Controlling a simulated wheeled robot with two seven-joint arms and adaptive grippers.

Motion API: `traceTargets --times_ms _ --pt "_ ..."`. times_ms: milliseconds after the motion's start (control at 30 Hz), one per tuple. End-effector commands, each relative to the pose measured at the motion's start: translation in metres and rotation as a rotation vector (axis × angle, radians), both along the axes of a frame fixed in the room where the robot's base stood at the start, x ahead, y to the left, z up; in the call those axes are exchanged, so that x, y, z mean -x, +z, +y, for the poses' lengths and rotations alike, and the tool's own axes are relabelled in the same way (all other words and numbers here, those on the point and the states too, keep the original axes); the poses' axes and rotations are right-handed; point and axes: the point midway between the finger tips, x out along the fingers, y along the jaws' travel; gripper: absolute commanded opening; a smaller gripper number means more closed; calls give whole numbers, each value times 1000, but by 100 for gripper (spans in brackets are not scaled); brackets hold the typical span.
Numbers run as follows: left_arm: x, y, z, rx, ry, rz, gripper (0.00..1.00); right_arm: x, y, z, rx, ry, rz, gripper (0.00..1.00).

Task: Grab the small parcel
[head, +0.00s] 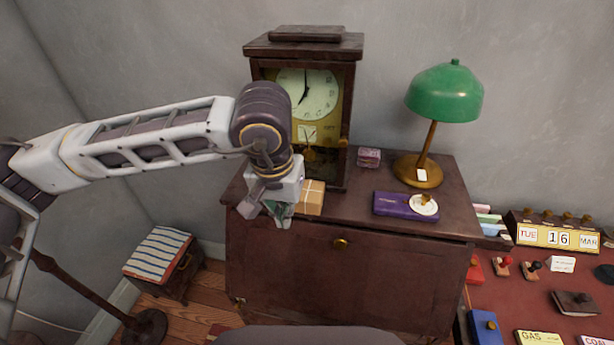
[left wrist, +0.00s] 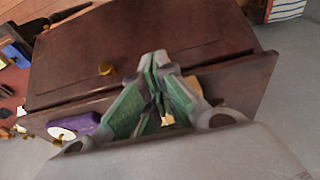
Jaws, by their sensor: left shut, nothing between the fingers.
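The small parcel (head: 311,197) is a tan box with paler tape lines. It stands on top of the dark wooden cabinet (head: 300,265), in front of the clock. My left gripper (head: 281,220) is just left of the parcel, near the cabinet's front edge, and hides part of its left side. I cannot tell whether they touch. In the left wrist view the green-padded fingers (left wrist: 154,58) meet at their tips with nothing held. A tan patch beside the right finger may be the parcel, mostly hidden.
A tall clock (head: 307,95) stands close behind the parcel. A small purple box (head: 369,158), a green lamp (head: 445,95) and a flat purple case (head: 395,204) are to the right. A red desk (head: 535,300) with stamps lies lower right. A striped stool (head: 158,252) stands lower left.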

Motion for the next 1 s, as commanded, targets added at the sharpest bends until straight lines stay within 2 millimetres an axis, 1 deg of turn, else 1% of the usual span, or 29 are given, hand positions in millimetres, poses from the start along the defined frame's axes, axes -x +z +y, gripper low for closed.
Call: traceTargets --times_ms 100,267,567,767,1000 --pt "0 -2 0 0 0 0 0 3 -2 -4 4 1 3 40" --pt "0 -1 0 0 0 -1 0 8 -2 -3 3 1 10 40" --pt "-3 -1 -1 0 1 0 0 12 -2 7 -7 -2 15 40" --pt "-13 0 -3 0 1 1 0 11 0 14 -15 -5 14 40" --pt "-37 0 -8 1 2 0 0 10 6 14 -14 -4 13 40"
